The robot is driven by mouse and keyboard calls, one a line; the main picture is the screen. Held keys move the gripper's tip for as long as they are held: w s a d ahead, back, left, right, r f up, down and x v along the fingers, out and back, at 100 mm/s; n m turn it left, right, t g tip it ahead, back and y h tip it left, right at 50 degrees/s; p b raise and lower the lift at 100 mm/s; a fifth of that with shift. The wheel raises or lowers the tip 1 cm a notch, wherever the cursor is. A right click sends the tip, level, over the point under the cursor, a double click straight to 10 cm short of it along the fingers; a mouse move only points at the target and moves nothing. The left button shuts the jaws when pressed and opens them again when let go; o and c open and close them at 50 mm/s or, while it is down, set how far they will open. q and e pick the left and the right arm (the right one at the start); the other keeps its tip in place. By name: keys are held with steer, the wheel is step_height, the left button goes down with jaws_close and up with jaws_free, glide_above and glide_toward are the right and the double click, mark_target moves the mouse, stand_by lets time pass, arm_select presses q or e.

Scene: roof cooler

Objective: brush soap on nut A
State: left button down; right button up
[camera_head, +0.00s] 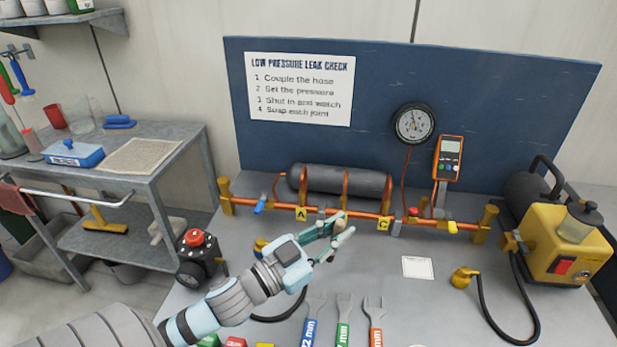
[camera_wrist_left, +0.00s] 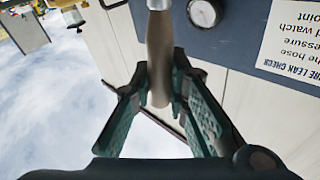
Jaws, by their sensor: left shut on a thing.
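My left gripper (camera_head: 338,232) is in front of the copper pipe (camera_head: 325,211) on the bench, a little right of the yellow tag A (camera_head: 301,213). In the left wrist view my left gripper (camera_wrist_left: 161,78) is shut on a tan wooden handle (camera_wrist_left: 159,45) with a silver collar at the picture's top edge, apparently the brush. Its bristles are out of that view and I cannot make them out in the head view. The nut at tag A is too small to tell apart from the pipe. I cannot identify the soap. My right gripper is not in view.
A gauge (camera_head: 414,123) and an orange meter (camera_head: 448,158) stand behind the pipe. A dark cylinder (camera_head: 340,179) lies behind it. Several wrenches (camera_head: 343,322) lie at the front. A yellow pump (camera_head: 560,243) stands right, with a hose. A white card (camera_head: 417,267) lies on clear bench.

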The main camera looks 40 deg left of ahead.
arm_select(q)
steer(key=w+a+r+n+t+y+b, duration=0.4)
steer(key=w+a+y, duration=0.3)
steer(key=a, duration=0.5)
steer(key=w+a+f+g+b, duration=0.1)
steer(key=w+a+f+b, duration=0.2)
steer(key=b, duration=0.4)
steer(key=shift+a+f, duration=0.25)
steer(key=shift+f, duration=0.2)
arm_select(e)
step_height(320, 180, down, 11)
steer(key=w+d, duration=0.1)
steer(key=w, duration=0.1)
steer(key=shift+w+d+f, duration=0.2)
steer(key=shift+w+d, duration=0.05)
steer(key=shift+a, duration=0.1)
